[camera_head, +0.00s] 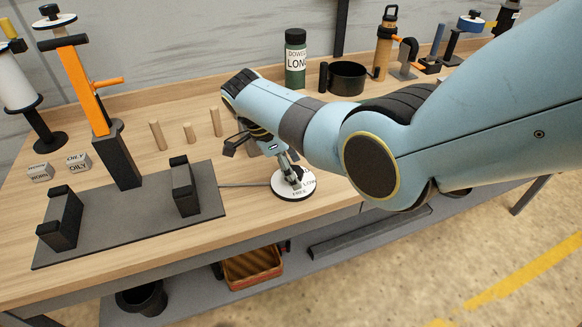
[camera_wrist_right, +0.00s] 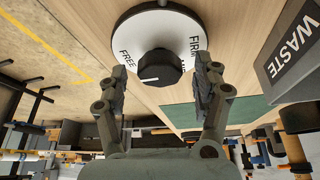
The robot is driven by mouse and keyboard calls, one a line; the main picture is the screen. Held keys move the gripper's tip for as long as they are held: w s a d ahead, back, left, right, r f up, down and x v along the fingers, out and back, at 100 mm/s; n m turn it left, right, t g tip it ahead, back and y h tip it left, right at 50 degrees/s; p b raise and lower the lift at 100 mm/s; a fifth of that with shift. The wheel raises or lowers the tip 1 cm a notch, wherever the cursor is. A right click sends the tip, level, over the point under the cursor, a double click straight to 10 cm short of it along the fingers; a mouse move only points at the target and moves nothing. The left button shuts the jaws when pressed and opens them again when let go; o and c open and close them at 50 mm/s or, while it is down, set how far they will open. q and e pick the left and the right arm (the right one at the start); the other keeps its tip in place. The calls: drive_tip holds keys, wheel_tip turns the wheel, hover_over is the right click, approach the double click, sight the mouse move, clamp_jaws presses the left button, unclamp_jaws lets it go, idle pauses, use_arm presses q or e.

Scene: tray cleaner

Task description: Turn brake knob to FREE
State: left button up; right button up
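The brake knob is a black round knob (camera_wrist_right: 160,68) on a white dial plate (camera_wrist_right: 133,38). In the wrist view FREE is printed on the dial's left and FIRM on its right. A short white mark shows on the knob's lower left edge. In the head view the dial (camera_head: 289,192) lies at the table's front edge, its knob mostly hidden by my right gripper (camera_head: 288,172). In the wrist view my right gripper (camera_wrist_right: 162,80) is open, with one finger on either side of the knob and visible gaps to it. My left gripper is out of view.
A dark mat with two black stands (camera_head: 205,208) lies left of the dial. A WASTE bin (camera_wrist_right: 296,50) shows at right in the wrist view.

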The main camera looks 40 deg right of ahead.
drive_tip(key=shift+r, duration=0.1)
drive_tip(key=v, duration=1.1)
drive_tip(key=shift+a+r, duration=0.25)
drive_tip(key=shift+r, duration=0.1)
